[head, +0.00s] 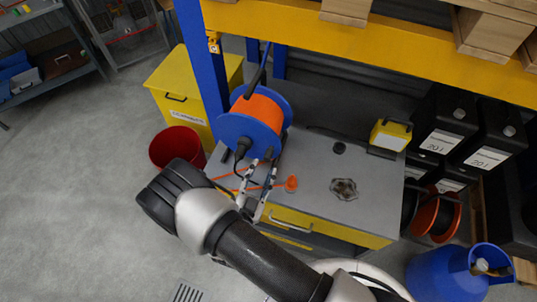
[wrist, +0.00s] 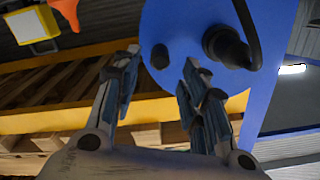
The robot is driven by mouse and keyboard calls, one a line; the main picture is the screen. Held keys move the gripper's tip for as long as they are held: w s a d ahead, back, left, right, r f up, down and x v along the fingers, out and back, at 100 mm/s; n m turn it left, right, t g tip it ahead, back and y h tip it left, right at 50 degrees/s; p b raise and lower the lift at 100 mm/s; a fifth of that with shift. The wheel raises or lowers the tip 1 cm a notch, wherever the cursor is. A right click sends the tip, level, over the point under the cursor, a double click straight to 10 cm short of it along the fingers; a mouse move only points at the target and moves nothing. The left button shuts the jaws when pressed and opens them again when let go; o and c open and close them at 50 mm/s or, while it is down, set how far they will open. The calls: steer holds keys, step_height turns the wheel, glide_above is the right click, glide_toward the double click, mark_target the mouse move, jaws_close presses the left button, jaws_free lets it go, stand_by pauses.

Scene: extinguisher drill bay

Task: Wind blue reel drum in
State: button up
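The blue reel drum (head: 238,131) stands on the grey bench top, with orange cable (head: 257,108) wound between its blue side discs. In the wrist view its blue disc (wrist: 195,20) fills the upper middle. A black round fitting with a lead (wrist: 228,46) sticks out of that disc. A small dark blue round knob or recess (wrist: 160,56) shows on the disc, in line with the gap between my fingertips. My gripper (head: 261,167) is in front of the drum's lower side, open, fingers apart (wrist: 160,63). I cannot tell whether it touches the disc.
Loose orange cable with an orange end piece (head: 291,184) lies on the bench (head: 320,170). A grey handwheel-like piece (head: 344,189) and a yellow box (head: 391,134) are to the right. A red bin (head: 175,147) and yellow cabinet (head: 165,75) stand left. Floor at left is clear.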

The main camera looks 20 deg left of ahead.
mark_target(266, 161)
steer(key=w, duration=0.7)
steer(key=shift+d, duration=0.25)
steer(key=shift+c, duration=0.5)
jaws_close()
